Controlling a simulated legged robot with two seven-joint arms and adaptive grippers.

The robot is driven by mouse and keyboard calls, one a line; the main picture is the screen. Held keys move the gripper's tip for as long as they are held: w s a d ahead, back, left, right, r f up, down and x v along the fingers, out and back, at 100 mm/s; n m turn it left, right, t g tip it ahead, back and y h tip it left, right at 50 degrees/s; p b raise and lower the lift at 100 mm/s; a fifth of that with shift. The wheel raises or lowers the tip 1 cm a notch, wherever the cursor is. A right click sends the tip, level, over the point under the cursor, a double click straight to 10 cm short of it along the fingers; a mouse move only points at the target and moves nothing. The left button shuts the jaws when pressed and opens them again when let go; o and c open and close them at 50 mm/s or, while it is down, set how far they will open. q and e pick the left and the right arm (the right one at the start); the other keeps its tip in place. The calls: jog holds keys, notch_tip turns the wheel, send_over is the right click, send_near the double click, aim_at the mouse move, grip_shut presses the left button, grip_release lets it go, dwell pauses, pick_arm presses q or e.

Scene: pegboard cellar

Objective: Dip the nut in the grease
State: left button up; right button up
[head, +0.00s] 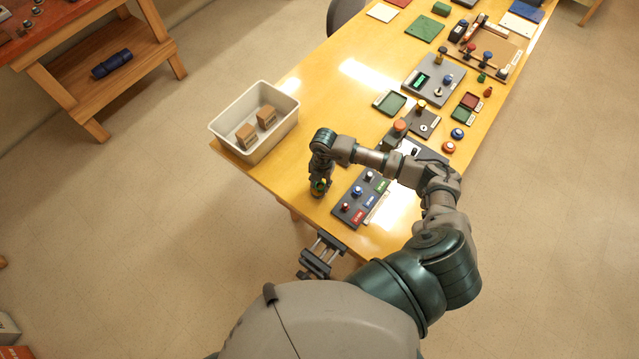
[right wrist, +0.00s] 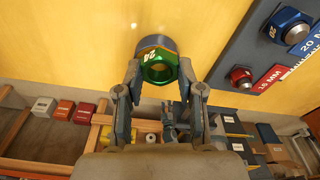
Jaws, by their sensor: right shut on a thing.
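My right gripper (head: 319,190) points down over the near left part of the yellow table. In the right wrist view its two fingers (right wrist: 167,75) are shut on a green hex nut (right wrist: 160,72) with white marking on one face. A round grey-blue rim (right wrist: 156,42) shows just beyond the nut, perhaps the grease tin; its inside is hidden and I cannot tell whether the nut touches it. A nut board (head: 342,211) with red, blue and green labels stands right of the gripper. A red nut (right wrist: 240,78) and a blue nut (right wrist: 287,26) sit on it. My left gripper is not in view.
A white bin (head: 228,142) with two small boxes stands at the table's left corner. A grey vise (head: 320,257) is at the near edge. Several boards and trays, including a grey panel (head: 420,92), fill the table farther back. Bare table lies between bin and gripper.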

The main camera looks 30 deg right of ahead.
aim_at(317, 188)
jog(key=shift+f, duration=0.15)
jog(key=shift+c, duration=0.3)
jog(key=shift+a, duration=0.35)
jog(key=shift+a+r+p, duration=0.2)
jog(key=shift+r+p, duration=0.3)
jog(key=shift+r, duration=0.15)
jog(key=shift+a+r+p, duration=0.15)
jog(key=shift+r+p, duration=0.3)
jog(key=shift+r, duration=0.15)
jog(key=shift+r+p, duration=0.3)
jog(key=shift+r, duration=0.1)
jog(key=shift+d+r+p, duration=0.15)
jog(key=shift+r+p, duration=0.15)
jog(key=shift+r, duration=0.05)
jog(key=r+p, duration=0.1)
jog(key=d+r+p, duration=0.1)
jog(key=shift+r, duration=0.35)
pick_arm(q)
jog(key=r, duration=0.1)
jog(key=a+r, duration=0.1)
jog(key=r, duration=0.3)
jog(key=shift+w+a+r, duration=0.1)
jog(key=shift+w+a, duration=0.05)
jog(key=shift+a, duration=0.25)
pick_arm(e)
jog(key=shift+a+r, duration=0.3)
jog(key=shift+a, duration=0.15)
